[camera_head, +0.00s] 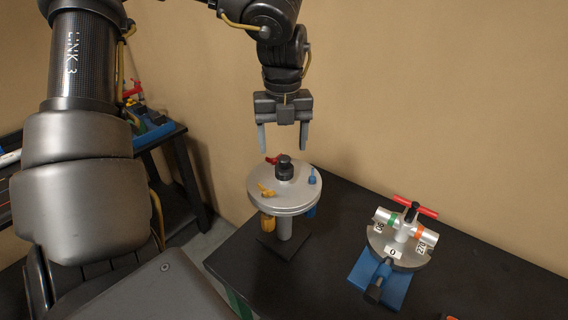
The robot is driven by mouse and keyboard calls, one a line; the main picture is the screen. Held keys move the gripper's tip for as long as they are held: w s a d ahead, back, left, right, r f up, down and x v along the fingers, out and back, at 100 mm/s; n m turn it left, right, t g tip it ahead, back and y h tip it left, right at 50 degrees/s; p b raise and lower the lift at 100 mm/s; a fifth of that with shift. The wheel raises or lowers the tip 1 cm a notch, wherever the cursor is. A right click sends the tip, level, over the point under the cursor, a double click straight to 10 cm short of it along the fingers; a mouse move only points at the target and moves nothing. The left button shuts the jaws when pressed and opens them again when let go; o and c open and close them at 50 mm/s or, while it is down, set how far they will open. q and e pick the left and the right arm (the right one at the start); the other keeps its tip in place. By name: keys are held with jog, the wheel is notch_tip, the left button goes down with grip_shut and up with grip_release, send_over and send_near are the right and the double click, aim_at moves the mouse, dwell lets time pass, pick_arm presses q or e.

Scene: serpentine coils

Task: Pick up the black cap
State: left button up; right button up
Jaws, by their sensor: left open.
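The black cap (285,168) stands upright near the middle of a round grey table-like stand (288,197). My left gripper (283,138) hangs above it, pointing down, with its two fingers apart and nothing between them. The fingertips are a little above the cap and do not appear to touch it. My right gripper is not in view.
On the stand, a red piece (271,160), a yellow piece (266,190) and a blue piece (312,177) surround the cap. A pipe fixture with a red handle (428,211) sits on a blue base (362,283) at right. The black table (330,280) is otherwise mostly clear.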

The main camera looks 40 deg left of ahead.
aim_at(284, 158)
pick_arm(q)
jog(key=shift+f, duration=0.4)
jog(key=shift+s+d+f+p, duration=0.15)
jog(key=shift+f+p, duration=0.15)
jog(key=shift+p, duration=0.15)
notch_tip(284, 158, down, 4)
jog(key=shift+d+r+p, duration=0.1)
jog(key=shift+r+p, duration=0.15)
jog(key=shift+p, duration=0.6)
jog(key=shift+w+f, duration=0.2)
jog(key=shift+f, duration=0.35)
jog(key=shift+s, duration=0.1)
jog(key=shift+r, duration=0.1)
jog(key=shift+c, duration=1)
jog(key=c, duration=0.9)
jog(key=shift+o, duration=0.2)
